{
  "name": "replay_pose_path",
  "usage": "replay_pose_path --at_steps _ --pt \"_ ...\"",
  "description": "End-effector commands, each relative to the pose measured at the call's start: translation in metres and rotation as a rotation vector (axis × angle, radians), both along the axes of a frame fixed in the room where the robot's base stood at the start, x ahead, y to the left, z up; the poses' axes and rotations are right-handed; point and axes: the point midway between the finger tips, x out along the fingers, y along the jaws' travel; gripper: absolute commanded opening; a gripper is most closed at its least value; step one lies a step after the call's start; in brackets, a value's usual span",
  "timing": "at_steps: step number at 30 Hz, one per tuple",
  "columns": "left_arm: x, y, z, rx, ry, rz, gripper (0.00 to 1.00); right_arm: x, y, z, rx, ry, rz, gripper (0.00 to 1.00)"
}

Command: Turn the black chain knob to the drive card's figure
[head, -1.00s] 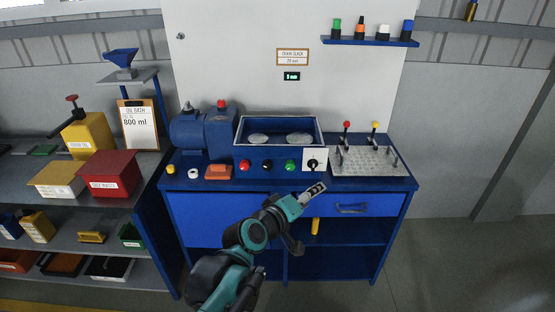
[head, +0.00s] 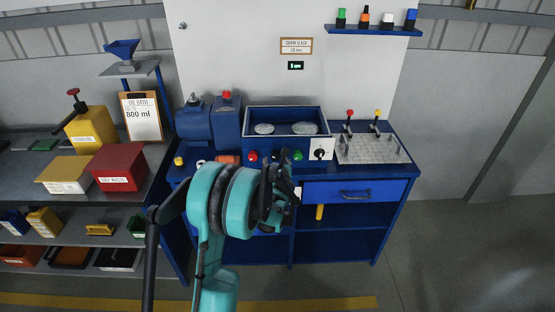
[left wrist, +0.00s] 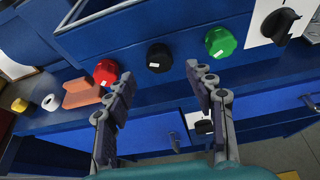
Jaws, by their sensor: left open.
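A black pointer knob (head: 321,153) sits on a white plate at the bench front's right; the left wrist view shows it (left wrist: 278,24) at the upper right. A round black knob (left wrist: 159,57) sits between a red knob (left wrist: 106,72) and a green knob (left wrist: 220,42). A small card (head: 296,46) on the back panel reads chain slack, apparently 20 mm. A small green-lit display (head: 295,65) is below it, its digits too small to read surely. My left gripper (head: 285,190) is open and empty, its fingers (left wrist: 160,78) apart in front of the round knobs, touching none. My right gripper is out of view.
Two levers stand on a perforated plate (head: 372,150) to the right. A blue motor (head: 194,124) and an orange block (left wrist: 82,92) are on the left. An open blue tray (head: 285,112) rises behind the knobs. A drawer handle (head: 354,194) sticks out below.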

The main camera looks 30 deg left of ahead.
Motion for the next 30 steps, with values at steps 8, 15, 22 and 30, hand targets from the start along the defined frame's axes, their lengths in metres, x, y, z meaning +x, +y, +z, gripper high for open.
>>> replay_pose_path --at_steps 8,15,22,30 --pt "0.032 0.021 -0.017 0.002 -0.001 -0.002 0.54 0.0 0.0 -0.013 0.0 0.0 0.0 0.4" --pt "0.038 0.025 -0.018 0.004 -0.001 -0.002 0.54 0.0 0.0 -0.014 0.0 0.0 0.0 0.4" --pt "0.038 0.025 -0.018 0.004 -0.001 -0.002 0.31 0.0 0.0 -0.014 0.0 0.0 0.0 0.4" --pt "0.038 0.025 -0.018 0.005 0.0 -0.002 0.04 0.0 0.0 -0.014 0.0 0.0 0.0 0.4"
